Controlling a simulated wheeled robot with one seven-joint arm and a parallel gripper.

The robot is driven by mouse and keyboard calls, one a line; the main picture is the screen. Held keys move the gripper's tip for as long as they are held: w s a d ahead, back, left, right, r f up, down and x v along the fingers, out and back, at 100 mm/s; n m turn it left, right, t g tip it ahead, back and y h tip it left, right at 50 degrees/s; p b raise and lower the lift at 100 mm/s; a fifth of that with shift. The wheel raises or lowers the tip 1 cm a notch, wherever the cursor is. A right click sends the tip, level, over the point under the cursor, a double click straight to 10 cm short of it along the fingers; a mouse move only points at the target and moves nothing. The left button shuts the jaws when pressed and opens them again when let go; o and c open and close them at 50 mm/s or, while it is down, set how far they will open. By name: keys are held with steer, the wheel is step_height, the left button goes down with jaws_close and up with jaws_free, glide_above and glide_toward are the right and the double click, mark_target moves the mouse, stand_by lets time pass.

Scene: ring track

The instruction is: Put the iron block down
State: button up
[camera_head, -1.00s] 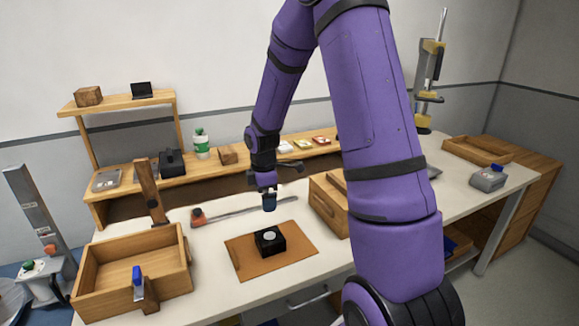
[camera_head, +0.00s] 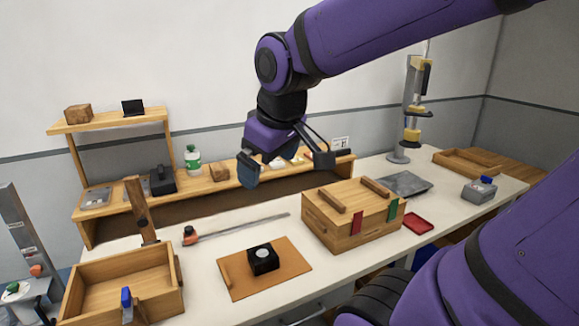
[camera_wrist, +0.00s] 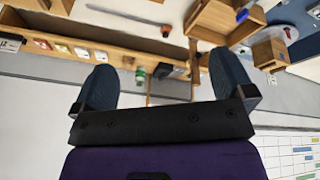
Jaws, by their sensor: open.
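A black block (camera_head: 263,260) with a pale round disc on top sits upright on a brown board (camera_head: 292,283) on the bench; it looks like the iron block. My gripper (camera_head: 286,165) is above the bench, well above and behind the block in the head view, apart from it. Its two dark fingers are spread wide with nothing between them. In the wrist view my gripper (camera_wrist: 162,84) also shows both fingers apart and empty; the block cannot be made out there.
An open wooden tray (camera_head: 170,288) is left of the board. A lidded wooden box (camera_head: 340,232) with red and green tabs stands right of it. A shelf (camera_head: 110,126) with a bottle (camera_head: 193,160) is behind. A red dish (camera_head: 418,223) lies farther right.

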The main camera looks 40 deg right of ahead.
steer(key=s+a+r+m+t, duration=0.1)
steer(key=s+m, duration=0.1)
steer(key=s, duration=0.5)
steer(key=shift+a+r+m+y, duration=0.3)
steer(key=shift+r, duration=0.05)
stand_by(0.7)
